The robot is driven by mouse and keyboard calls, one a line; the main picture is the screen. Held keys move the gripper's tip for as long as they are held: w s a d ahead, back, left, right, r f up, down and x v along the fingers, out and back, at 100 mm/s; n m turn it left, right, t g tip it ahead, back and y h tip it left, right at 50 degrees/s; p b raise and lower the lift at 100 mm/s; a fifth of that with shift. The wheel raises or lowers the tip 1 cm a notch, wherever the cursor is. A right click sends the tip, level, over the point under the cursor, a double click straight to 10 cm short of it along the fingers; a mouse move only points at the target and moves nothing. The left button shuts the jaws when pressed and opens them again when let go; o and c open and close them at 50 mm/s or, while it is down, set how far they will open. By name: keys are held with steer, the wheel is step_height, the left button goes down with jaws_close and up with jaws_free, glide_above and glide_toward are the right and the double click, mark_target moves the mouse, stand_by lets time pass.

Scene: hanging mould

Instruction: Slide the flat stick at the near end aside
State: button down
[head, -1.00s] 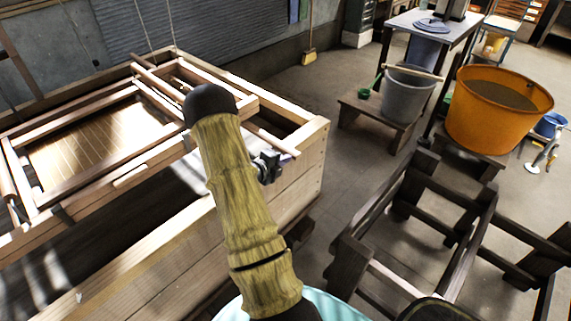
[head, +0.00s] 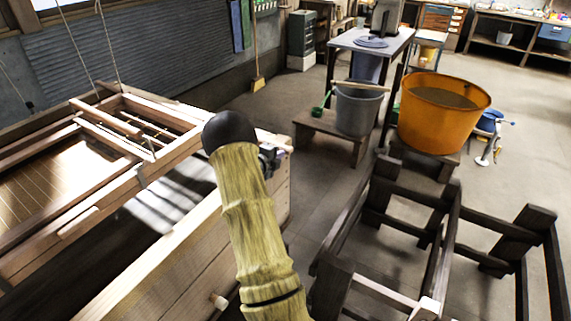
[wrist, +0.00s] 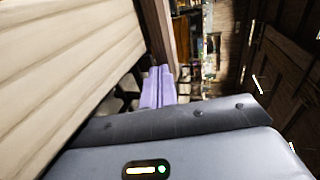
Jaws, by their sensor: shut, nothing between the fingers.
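The wooden mould (head: 105,185) hangs on cords over the long wooden vat (head: 170,255) at the left of the head view. A flat stick (head: 115,140) and a rounder bar (head: 105,117) lie across the mould's end part. I cannot tell which piece is the stick at the near end. My gripper (head: 280,153) is small and partly hidden behind my arm, beside the vat's right end. In the wrist view my gripper's purple fingers (wrist: 159,85) are together and empty, with pale wooden boards to their left. No stick shows at the fingertips.
A dark wooden rack (head: 440,230) stands on the floor at the right. An orange tub (head: 440,115) and a grey bucket (head: 357,108) on a low stool (head: 325,132) stand behind it. Open floor lies between vat and rack.

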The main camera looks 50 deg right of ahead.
steer(key=shift+d+r, duration=0.2)
steer(key=shift+d, duration=0.1)
steer(key=shift+d+r, duration=0.1)
steer(key=f+b+v, duration=0.1)
steer(key=b+v, duration=0.1)
steer(key=v, duration=1.2)
steer(key=shift+a+f, duration=0.25)
steer(key=shift+f, duration=0.05)
